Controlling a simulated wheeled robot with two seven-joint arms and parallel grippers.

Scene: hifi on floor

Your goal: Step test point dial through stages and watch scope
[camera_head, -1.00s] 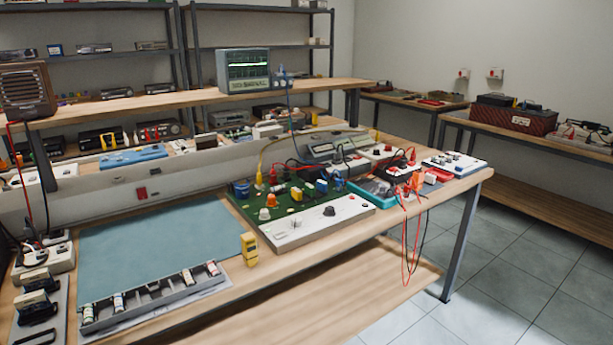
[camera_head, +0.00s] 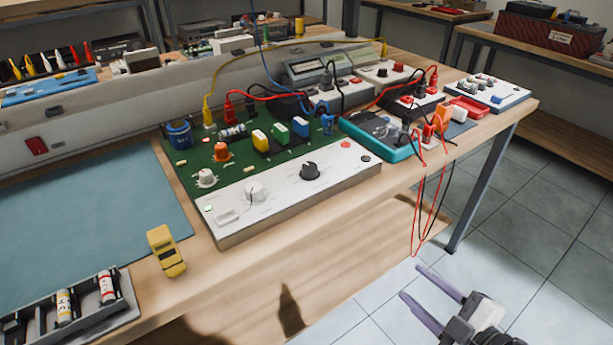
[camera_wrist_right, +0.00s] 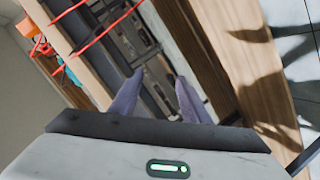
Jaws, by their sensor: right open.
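A green circuit board with a white front panel (camera_head: 285,192) lies on the wooden bench in the head view. The panel carries a black dial knob (camera_head: 309,171), a white knob (camera_head: 254,191), a small red button and a lit green lamp. I cannot tell which knob is the test point dial. My right gripper (camera_head: 412,281) is open and empty, low in front of the bench and apart from the panel. Its fingers (camera_wrist_right: 158,95) also show in the right wrist view, with nothing between them. The scope is out of the head view now. My left gripper is not seen.
Red and black leads (camera_head: 420,205) hang over the bench's front edge near a teal-cased meter (camera_head: 375,140). A blue mat (camera_head: 90,220) and a battery tray (camera_head: 70,310) lie further left. Floor is clear at lower right.

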